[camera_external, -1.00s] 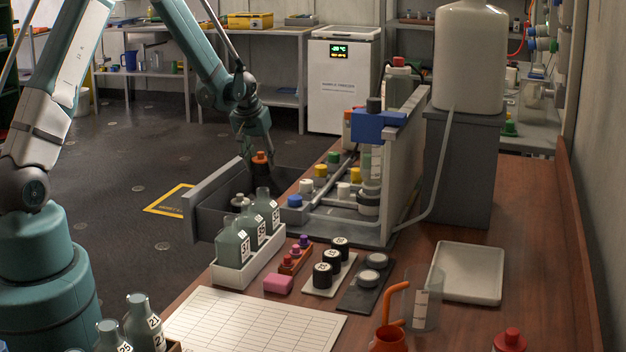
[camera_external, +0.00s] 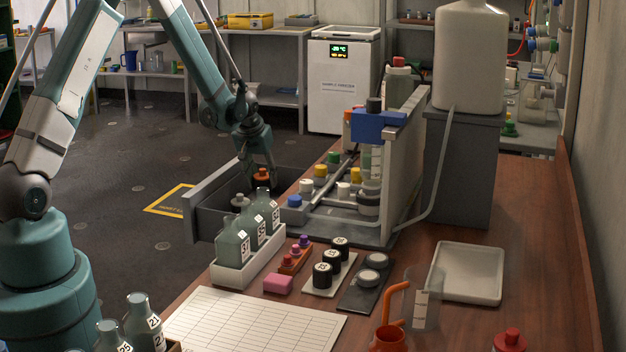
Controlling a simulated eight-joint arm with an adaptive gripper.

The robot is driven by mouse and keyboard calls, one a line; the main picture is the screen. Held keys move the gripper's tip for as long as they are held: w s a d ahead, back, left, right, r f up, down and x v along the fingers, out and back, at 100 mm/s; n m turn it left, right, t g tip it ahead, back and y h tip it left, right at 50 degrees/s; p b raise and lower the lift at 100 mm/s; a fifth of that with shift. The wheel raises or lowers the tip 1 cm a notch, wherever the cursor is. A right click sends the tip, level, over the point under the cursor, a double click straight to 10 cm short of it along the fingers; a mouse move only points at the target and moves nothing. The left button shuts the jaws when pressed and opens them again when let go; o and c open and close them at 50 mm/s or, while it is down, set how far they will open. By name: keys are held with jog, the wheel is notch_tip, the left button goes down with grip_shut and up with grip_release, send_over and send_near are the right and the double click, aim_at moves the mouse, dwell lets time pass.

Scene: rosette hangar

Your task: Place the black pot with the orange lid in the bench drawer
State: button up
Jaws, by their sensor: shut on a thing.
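The black pot with the orange lid (camera_external: 261,176) is down inside the open bench drawer (camera_external: 196,196). Its orange lid shows above the drawer's near contents, and most of its black body is hidden or dark. My gripper (camera_external: 261,166) points down over the drawer, shut on the pot at its lid. I cannot tell whether the pot touches the drawer floor. A grey-white stopper or knob (camera_external: 239,199) shows near the pot, behind the bottles.
Grey bottles in a white rack (camera_external: 247,262) stand in front of the drawer. Right of it is a rack of coloured-capped bottles (camera_external: 340,215) with an upright panel (camera_external: 405,150).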

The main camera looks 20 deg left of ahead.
jog(key=shift+f, duration=0.45)
jog(key=shift+f, duration=0.1)
jog(key=shift+f+b, duration=0.5)
jog(key=shift+f, duration=1.25)
jog(key=shift+f, duration=0.15)
jog(key=o, duration=0.9)
jog(key=shift+r, duration=0.2)
jog(key=shift+p+v, duration=1.25)
jog(key=shift+v, duration=4.7)
